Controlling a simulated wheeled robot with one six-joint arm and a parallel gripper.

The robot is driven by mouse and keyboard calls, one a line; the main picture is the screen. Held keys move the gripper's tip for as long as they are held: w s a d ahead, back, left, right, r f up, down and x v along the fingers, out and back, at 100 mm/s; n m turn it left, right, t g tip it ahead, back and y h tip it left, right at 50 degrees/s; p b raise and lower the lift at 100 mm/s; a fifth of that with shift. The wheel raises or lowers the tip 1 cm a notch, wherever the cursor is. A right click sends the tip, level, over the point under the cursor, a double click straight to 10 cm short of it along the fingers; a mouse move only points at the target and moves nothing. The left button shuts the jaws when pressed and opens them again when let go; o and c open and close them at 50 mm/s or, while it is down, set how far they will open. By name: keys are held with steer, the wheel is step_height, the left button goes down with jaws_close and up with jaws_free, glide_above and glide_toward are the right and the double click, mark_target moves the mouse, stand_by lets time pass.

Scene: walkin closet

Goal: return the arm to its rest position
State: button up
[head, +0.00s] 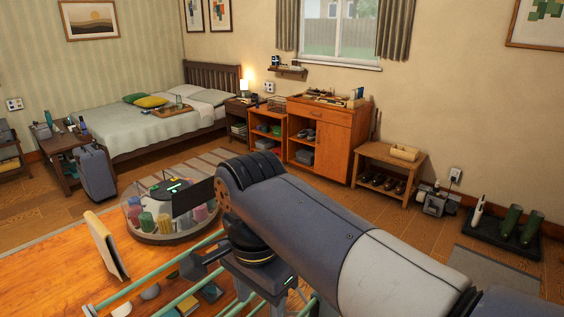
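My arm (340,235) reaches in from the lower right of the head view and bends down at its wrist near the middle. My gripper (262,278) hangs below the wrist, under a dark ring with a thin yellow band. It is close to the teal bars (180,262) at the bottom; I cannot tell whether it touches them. Its fingertips are not clear, so I cannot tell whether it is open, shut or holding anything. My arm hides part of the floor and wooden surface behind it.
An orange wooden surface (50,272) bears an upright cream book (106,246). A round clear-walled case (150,234) with colored contents stands beyond. A suitcase (96,172) and bed (140,140) are farther left. A cabinet (335,140) and shoe bench (380,158) line the back wall.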

steer(key=shift+r+p, duration=0.65)
steer(key=shift+r, duration=0.8)
steer(key=shift+s+d, duration=0.1)
